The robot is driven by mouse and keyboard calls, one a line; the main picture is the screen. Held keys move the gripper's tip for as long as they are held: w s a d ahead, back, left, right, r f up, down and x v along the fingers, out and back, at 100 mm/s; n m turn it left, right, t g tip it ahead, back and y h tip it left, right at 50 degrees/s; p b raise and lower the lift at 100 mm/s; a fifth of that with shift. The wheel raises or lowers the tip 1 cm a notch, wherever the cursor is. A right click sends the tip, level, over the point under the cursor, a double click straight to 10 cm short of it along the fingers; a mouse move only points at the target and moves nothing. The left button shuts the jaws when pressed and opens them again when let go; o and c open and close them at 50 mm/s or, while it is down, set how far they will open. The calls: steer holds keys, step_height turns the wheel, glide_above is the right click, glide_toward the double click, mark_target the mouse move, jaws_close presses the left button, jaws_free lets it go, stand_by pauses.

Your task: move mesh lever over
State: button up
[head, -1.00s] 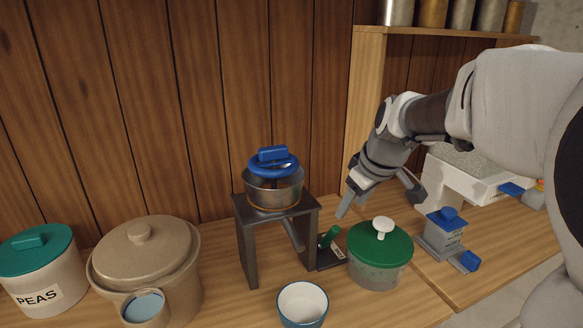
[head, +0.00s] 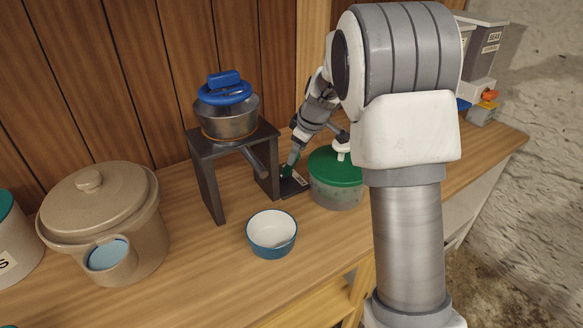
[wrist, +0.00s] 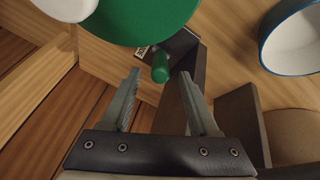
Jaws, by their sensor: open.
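The mesh lever (head: 287,171) is a small green handle on a dark labelled base (head: 294,187), beside the right leg of the dark stand. In the wrist view the green lever end (wrist: 160,68) shows between the tips of my gripper (wrist: 160,76), just beyond them. My gripper (head: 308,152) is open and empty, close above the lever in the head view. I cannot tell whether a finger touches it. The near finger partly hides the lever there.
A green-lidded pot (head: 335,188) stands just right of the lever. The dark stand (head: 206,184) holds a metal pot with a blue lid (head: 226,93). A blue-and-white bowl (head: 272,240) is in front. A tan crock (head: 103,205) stands left.

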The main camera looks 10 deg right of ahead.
mark_target(288, 175)
steer(key=x, duration=0.8)
steer(key=shift+f+b, duration=0.15)
steer(key=shift+b, duration=0.2)
jaws_close()
stand_by(0.9)
